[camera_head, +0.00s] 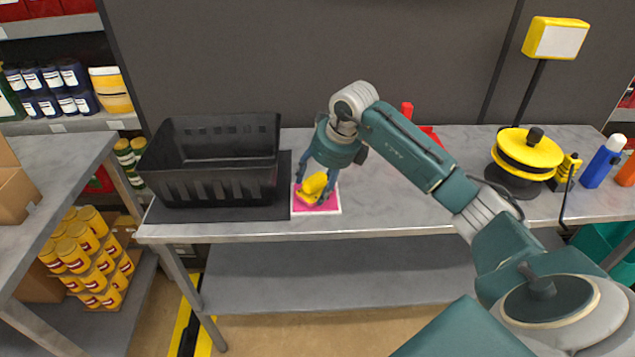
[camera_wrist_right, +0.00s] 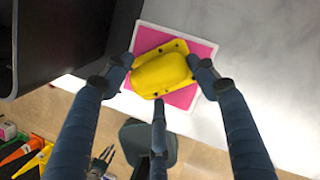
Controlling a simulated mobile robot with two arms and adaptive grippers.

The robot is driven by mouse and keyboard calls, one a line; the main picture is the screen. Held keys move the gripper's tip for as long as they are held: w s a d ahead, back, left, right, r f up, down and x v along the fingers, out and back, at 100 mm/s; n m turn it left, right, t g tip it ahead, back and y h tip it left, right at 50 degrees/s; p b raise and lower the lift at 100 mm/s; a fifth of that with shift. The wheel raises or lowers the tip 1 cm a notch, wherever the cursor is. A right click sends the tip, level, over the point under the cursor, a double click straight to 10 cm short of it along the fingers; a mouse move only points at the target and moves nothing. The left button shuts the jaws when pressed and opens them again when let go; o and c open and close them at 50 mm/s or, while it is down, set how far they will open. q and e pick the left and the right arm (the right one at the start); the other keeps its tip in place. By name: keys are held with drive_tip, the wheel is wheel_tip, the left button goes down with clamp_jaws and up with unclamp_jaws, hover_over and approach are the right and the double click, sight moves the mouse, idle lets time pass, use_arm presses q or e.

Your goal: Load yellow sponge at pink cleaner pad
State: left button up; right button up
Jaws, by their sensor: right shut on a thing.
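The yellow sponge (camera_head: 314,184) is between the fingers of my right gripper (camera_head: 316,192), right over the pink cleaner pad (camera_head: 328,205). In the right wrist view the sponge (camera_wrist_right: 162,71) is tilted against the pad (camera_wrist_right: 205,48), with pink showing on several sides of it. My right gripper (camera_wrist_right: 163,75) is shut on the sponge, one finger at each end and a third finger on the near side. I cannot tell whether the sponge touches the pad. The pad has a white border and lies at the table's front edge.
A black crate (camera_head: 215,185) stands on a dark mat (camera_head: 285,205) just left of the pad. A red object (camera_head: 407,109) is partly hidden behind my right arm. A yellow and black reel (camera_head: 528,150) and bottles stand at the right. The table between is mostly clear.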

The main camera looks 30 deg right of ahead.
sight(317, 179)
idle(0.4)
drive_tip(key=shift+r+p, duration=0.7)
drive_tip(key=shift+r, duration=0.2)
drive_tip(key=shift+r+p, duration=1.7)
drive_tip(key=shift+r, duration=0.9)
drive_tip(key=shift+f, duration=0.1)
